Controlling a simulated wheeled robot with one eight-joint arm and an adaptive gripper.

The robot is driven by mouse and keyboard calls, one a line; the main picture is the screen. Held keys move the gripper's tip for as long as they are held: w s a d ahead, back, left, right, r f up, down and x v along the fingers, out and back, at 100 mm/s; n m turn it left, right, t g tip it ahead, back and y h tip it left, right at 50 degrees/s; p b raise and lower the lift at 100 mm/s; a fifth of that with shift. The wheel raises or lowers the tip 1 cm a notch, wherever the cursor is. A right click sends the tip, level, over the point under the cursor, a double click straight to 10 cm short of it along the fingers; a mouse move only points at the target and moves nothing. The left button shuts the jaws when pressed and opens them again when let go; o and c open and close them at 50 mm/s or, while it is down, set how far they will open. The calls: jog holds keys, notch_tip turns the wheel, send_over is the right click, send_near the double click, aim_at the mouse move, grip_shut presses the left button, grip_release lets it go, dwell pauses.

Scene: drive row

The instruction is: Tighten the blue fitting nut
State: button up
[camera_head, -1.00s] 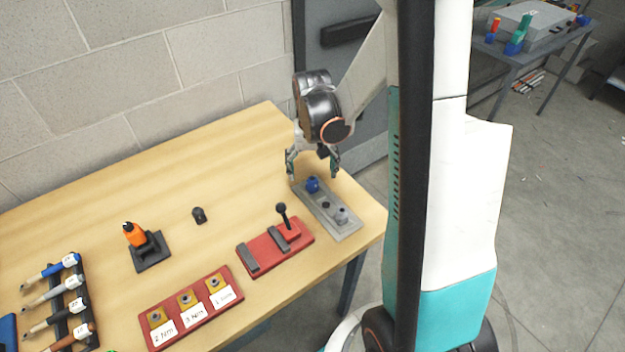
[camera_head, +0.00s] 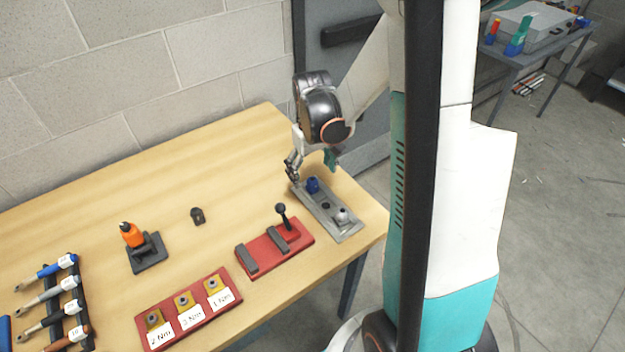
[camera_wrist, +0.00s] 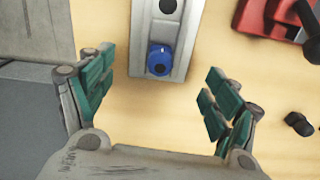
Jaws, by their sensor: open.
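The blue fitting nut (camera_head: 312,185) sits at the far end of a grey plate (camera_head: 347,232) on the wooden table. In the wrist view the blue nut (camera_wrist: 160,59) lies between and slightly beyond the two green-padded fingers, on the near end of the grey plate (camera_wrist: 183,68). My gripper (camera_head: 311,163) hangs just above the nut, and it also shows in the wrist view (camera_wrist: 158,92). It is open and empty, with clear space on both sides of the nut.
A red block with a black-knobbed lever (camera_head: 283,215) stands left of the plate.

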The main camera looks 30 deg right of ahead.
aim_at(312, 181)
jog(key=shift+f+b, duration=1.1)
jog(key=shift+f, duration=0.3)
jog(key=c, duration=1.7)
